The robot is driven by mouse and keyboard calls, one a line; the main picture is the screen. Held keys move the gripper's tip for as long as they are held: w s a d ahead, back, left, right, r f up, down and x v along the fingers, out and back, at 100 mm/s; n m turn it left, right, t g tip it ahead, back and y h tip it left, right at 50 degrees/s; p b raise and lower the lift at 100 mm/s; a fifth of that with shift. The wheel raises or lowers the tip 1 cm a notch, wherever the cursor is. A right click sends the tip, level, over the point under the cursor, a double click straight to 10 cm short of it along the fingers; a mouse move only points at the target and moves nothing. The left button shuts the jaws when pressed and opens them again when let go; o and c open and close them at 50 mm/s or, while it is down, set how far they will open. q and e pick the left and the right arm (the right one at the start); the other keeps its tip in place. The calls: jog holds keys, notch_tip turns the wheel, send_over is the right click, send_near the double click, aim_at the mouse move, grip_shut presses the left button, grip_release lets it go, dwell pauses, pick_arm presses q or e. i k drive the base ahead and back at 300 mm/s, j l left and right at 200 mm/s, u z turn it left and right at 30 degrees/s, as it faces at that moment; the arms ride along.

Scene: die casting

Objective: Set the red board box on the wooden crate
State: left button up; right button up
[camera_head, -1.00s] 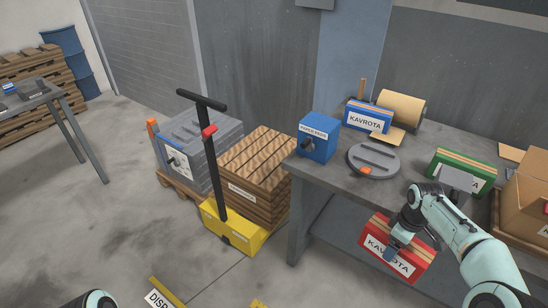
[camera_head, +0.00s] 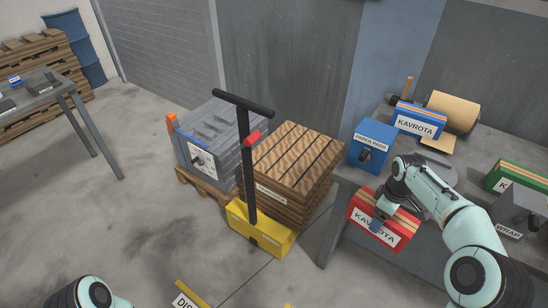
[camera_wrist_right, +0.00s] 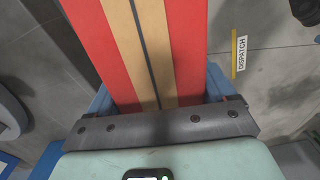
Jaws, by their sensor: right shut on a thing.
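The red board box (camera_head: 385,222), labelled KAVROTA, is held up in front of the table's near edge in the head view. My right gripper (camera_head: 379,220) is shut on it. In the right wrist view the red box (camera_wrist_right: 188,45) with its tan stripes fills the space between the fingers. The wooden crate (camera_head: 296,160) stands on the floor left of the table, with a slatted top that is bare. The box is to the right of the crate and apart from it. Of my left arm only a part shows at the bottom left; its gripper is out of view.
A yellow pallet truck (camera_head: 262,232) with a tall black handle stands in front of the crate. A grey die block (camera_head: 212,135) sits on a pallet to its left.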

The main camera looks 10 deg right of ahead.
aim_at(285, 170)
jog(key=i+j+u, duration=0.1)
jog(key=i+j, duration=0.35)
jog(key=i+l+u, duration=0.2)
jog(key=i, duration=0.95)
jog(key=j, duration=0.1)
